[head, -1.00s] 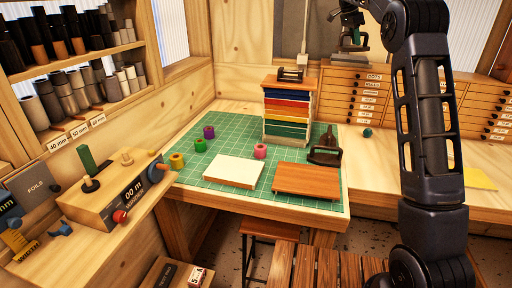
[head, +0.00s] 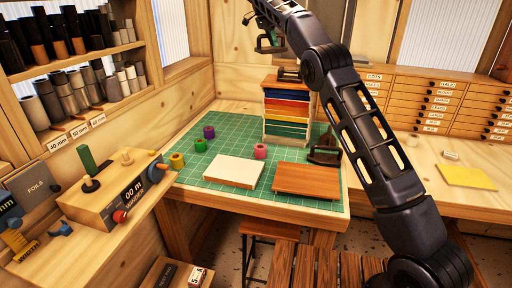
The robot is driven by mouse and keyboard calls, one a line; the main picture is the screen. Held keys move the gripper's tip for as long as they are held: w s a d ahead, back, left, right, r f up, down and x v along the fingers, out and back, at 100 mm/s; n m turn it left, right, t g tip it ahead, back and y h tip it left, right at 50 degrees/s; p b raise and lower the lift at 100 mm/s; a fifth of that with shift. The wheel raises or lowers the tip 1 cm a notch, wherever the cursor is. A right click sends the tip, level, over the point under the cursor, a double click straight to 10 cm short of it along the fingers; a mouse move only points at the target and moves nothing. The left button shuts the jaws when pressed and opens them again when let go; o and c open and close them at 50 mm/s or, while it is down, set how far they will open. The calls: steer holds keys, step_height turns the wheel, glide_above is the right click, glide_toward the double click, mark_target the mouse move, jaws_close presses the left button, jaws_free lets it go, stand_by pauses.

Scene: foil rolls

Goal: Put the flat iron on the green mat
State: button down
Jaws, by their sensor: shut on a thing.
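My gripper (head: 267,32) is raised at the top of the head view, above the back of the bench. It is shut on a small dark object with a handle-like frame, which looks like the flat iron (head: 270,47); its details are too small to be sure. The green mat (head: 222,142) lies on the bench below, apart from the held thing. A similar dark iron-shaped object (head: 323,156) stands on the mat's right part. Another dark object (head: 289,76) sits on top of the coloured stack.
On the mat are a stack of coloured layers (head: 287,117), a white board (head: 234,172), a brown board (head: 306,180) and several small rolls, including a purple roll (head: 209,132) and a pink roll (head: 260,151). The mat's left-centre has bare room.

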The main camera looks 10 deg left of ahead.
steer(key=shift+s+a+f+n, duration=0.35)
steer(key=shift+s+a+f, duration=0.25)
steer(key=shift+s+a, duration=2.3)
steer(key=shift+s+a+f+n, duration=0.45)
steer(key=shift+s+a, duration=1.2)
steer(key=shift+a, duration=2.45)
steer(key=shift+y, duration=0.3)
step_height(320, 180, down, 38)
steer(key=shift+w, duration=0.1)
steer(key=shift+f, duration=0.15)
steer(key=c, duration=1.3)
jaws_free()
steer(key=shift+f, duration=0.1)
steer(key=shift+c, duration=0.2)
steer(key=v, duration=1.2)
steer(key=shift+s, duration=0.25)
